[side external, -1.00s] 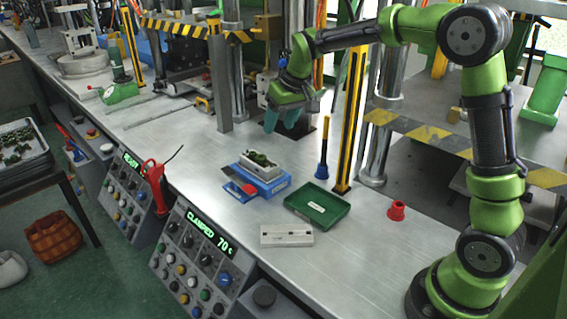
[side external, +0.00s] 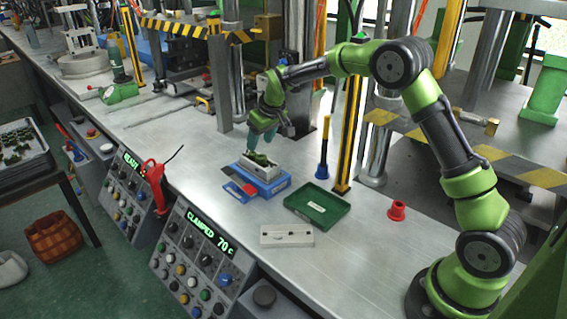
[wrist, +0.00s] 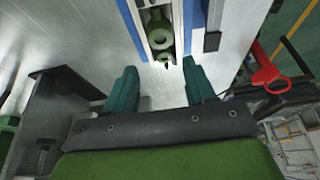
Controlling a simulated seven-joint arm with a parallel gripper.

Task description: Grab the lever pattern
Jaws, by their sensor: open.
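The green lever pattern (wrist: 162,37) lies in an open white mould half (wrist: 143,8), which also shows in the side view (side external: 265,174). In the wrist view the pattern has a round ring end toward my gripper and runs off the top of the picture. In the side view my gripper (side external: 262,146) is just above the mould, over the pattern's left end, partly hiding it. My gripper (wrist: 160,75) has its two teal fingers apart and nothing between them. The ring end sits just ahead of the gap between the fingertips. I cannot tell the exact height.
The mould rests on a blue block (side external: 270,188). A yellow-black post (side external: 349,130) rises at the right.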

